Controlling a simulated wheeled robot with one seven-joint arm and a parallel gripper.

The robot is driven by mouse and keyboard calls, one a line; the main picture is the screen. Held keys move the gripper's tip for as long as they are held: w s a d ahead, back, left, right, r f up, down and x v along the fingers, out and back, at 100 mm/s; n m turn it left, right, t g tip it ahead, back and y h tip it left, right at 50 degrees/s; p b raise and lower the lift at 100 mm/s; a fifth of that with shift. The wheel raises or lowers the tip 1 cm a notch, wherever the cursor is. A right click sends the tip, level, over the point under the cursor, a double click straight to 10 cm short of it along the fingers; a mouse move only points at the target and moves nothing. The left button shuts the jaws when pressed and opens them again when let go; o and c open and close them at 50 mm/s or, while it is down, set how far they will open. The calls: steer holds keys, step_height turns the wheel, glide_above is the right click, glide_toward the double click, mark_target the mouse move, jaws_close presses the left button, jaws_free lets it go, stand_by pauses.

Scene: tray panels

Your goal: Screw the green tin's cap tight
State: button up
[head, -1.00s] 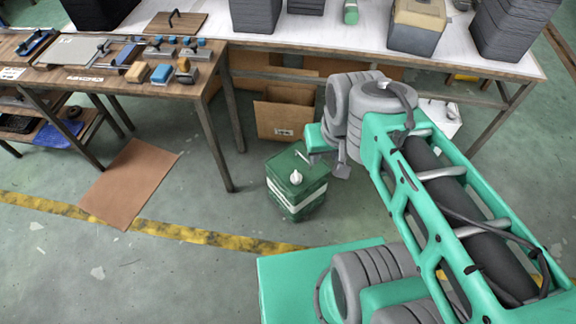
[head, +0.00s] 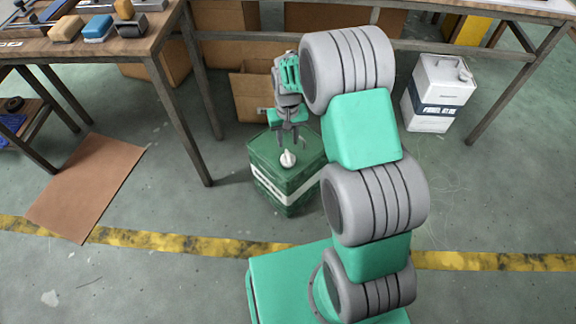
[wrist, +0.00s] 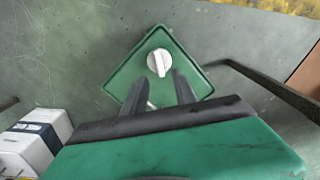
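The green tin (head: 285,177) stands on the floor in the head view, with a white band around its side. Its white cap (head: 288,159) sits on the top face; in the wrist view the cap (wrist: 159,62) shows a raised grip bar. My gripper (head: 288,140) is above and just behind the cap in the head view. In the wrist view my gripper (wrist: 160,88) has its two dark fingers apart, pointing toward the cap with nothing between them. The fingertips appear short of the cap; the exact gap is hard to tell.
A white canister (head: 438,93) stands on the floor at the right. A cardboard box (head: 250,95) is behind the tin. A wooden workbench (head: 130,45) is at the left, and a brown sheet (head: 86,188) lies on the floor.

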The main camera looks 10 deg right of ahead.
mark_target(288, 155)
step_height(288, 155, down, 8)
steer(key=shift+r+b, duration=0.1)
steer(key=shift+b, duration=0.9)
jaws_close()
